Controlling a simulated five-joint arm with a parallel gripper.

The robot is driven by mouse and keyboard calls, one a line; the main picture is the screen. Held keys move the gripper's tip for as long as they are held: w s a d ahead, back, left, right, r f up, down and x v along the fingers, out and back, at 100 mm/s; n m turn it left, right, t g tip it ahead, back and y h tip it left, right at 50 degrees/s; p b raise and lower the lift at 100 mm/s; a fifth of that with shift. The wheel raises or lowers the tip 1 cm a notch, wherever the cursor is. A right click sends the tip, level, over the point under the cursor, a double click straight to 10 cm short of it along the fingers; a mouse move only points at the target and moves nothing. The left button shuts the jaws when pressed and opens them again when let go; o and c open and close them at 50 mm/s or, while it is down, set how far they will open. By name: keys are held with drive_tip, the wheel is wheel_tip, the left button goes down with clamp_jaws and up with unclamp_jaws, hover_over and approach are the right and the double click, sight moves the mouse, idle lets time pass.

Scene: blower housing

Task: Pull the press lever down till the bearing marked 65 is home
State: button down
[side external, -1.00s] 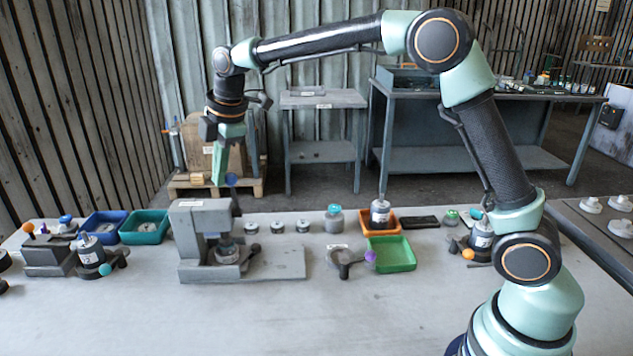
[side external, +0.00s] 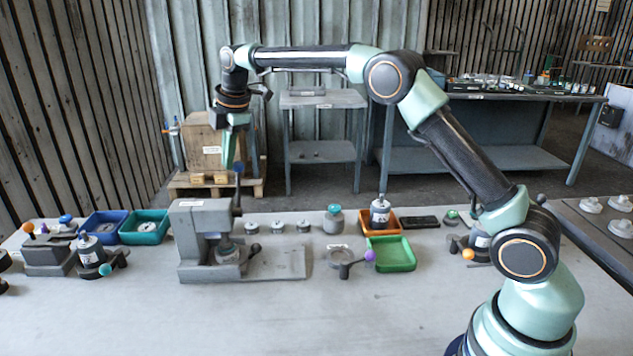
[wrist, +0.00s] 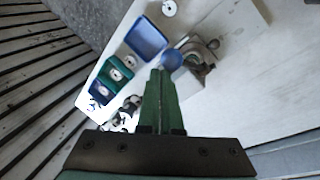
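The grey press (side external: 200,238) stands on its base plate at the middle left of the bench. Its dark lever (side external: 237,205) stands nearly upright at the press's right side, topped by a blue knob (side external: 238,168). A grey housing (side external: 227,252) sits under the press head; any bearing on it is too small to tell, and no 65 is legible. My gripper (side external: 229,167) points down just left of the knob. In the wrist view the green fingers (wrist: 158,75) lie together, with the blue knob (wrist: 170,58) just beyond their tips. Whether they touch it I cannot tell.
Blue (side external: 103,225) and teal (side external: 145,228) trays stand left of the press. The front of the bench is clear.

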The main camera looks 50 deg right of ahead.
drive_tip(key=shift+w+d+f, duration=0.2)
drive_tip(key=shift+w+d, duration=0.2)
drive_tip(key=shift+d, duration=0.15)
drive_tip(key=shift+w+d+f, duration=0.15)
drive_tip(key=shift+w+d, duration=0.25)
drive_tip(key=shift+d, duration=0.1)
drive_tip(key=s+r+m, duration=0.5)
drive_tip(key=s+r, duration=0.6)
drive_tip(key=r, duration=0.3)
drive_tip(key=s+f+m+t, duration=0.1)
drive_tip(key=s+f+m, duration=0.4)
drive_tip(key=s, duration=0.6)
drive_tip(key=s+d+f+m+t, duration=0.1)
drive_tip(key=s+f+m, duration=0.5)
drive_tip(key=s, duration=0.5)
drive_tip(key=shift+d+f+m, duration=0.15)
drive_tip(key=shift+d+m, duration=0.15)
idle(0.7)
